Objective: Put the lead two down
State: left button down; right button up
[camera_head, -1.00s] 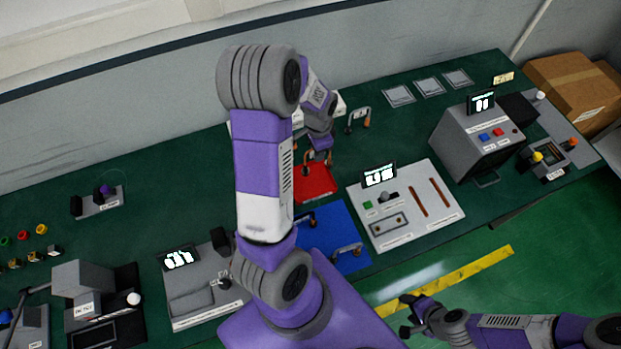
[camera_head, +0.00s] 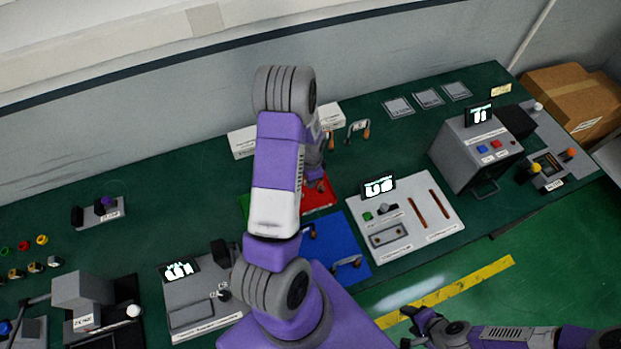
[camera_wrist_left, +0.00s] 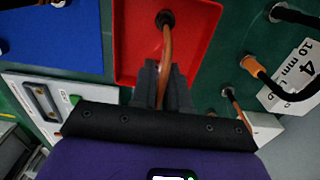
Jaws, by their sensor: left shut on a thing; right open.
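My left gripper (camera_wrist_left: 163,85) is shut on a lead (camera_wrist_left: 165,50) with an orange-brown handle and a black end. I cannot read a number on this lead, so I cannot tell from a label that it is lead two. The lead is over the red tray (camera_wrist_left: 200,30); I cannot tell whether it touches it. In the head view my left arm hides most of that gripper, and the red tray (camera_head: 327,200) shows beside the arm. My right gripper (camera_head: 411,328) is open and empty, low over the green floor.
A blue tray (camera_head: 350,225) with leads lies in front of the red one. A panel (camera_head: 418,222) with a display and two slots stands to the right. Another lead (camera_head: 359,130) stands behind, near a label (camera_wrist_left: 295,80) reading "4". A grey device (camera_head: 470,150) stands farther right.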

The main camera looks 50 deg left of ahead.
pick_arm(q)
jog(key=shift+f, duration=0.1)
jog(key=c, duration=1.1)
grip_release()
notch_tip(320, 180, up, 12)
jog(key=shift+r, duration=0.2)
